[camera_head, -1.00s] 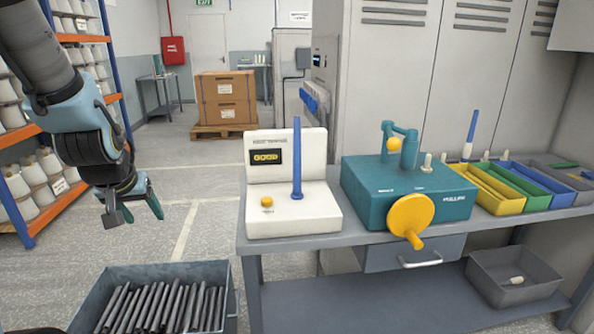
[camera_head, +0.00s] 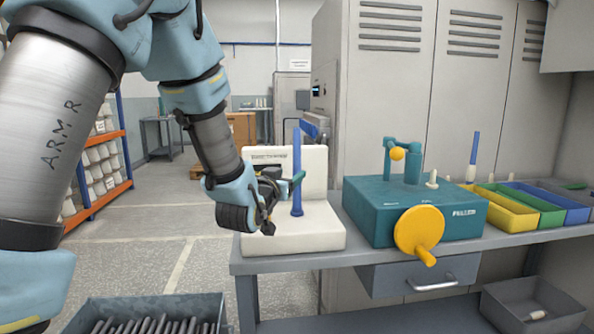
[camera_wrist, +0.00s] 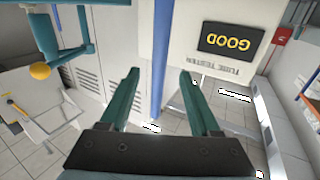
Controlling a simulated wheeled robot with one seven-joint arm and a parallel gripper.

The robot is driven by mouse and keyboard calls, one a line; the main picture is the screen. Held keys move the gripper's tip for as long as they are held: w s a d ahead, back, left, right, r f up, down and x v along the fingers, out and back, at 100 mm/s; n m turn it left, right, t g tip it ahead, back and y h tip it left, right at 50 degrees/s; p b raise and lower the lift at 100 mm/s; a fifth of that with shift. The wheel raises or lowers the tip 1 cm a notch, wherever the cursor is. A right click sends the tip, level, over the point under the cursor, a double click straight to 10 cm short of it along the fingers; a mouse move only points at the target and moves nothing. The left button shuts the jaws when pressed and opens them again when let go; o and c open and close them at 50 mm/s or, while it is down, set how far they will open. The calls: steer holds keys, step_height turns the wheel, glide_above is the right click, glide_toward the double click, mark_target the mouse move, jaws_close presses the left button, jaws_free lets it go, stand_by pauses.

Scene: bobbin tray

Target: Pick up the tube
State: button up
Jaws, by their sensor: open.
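The blue tube (camera_head: 297,158) stands upright on the white tester (camera_head: 322,235). My gripper (camera_head: 285,190) is beside it at about mid-height, reaching in from the left. One green finger overlaps the tube in the head view. In the wrist view my gripper (camera_wrist: 159,76) is open, and the tube (camera_wrist: 160,50) shows between its two green fingers with a gap on each side. I cannot tell how deep between the fingers it sits. The tester's display (camera_wrist: 230,40) reads GOOD in yellow. The tester's left part is partly hidden by my arm in the head view.
A teal box with a yellow crank (camera_head: 420,229) stands right of the tester on the grey bench (camera_head: 355,252). Yellow, green and blue trays (camera_head: 553,201) lie farther right. A grey bin of dark tubes (camera_head: 100,308) stands at the lower left.

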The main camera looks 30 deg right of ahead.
mark_target(296, 170)
steer(key=shift+p+x, duration=0.95)
steer(key=shift+x, duration=2.2)
jaws_close()
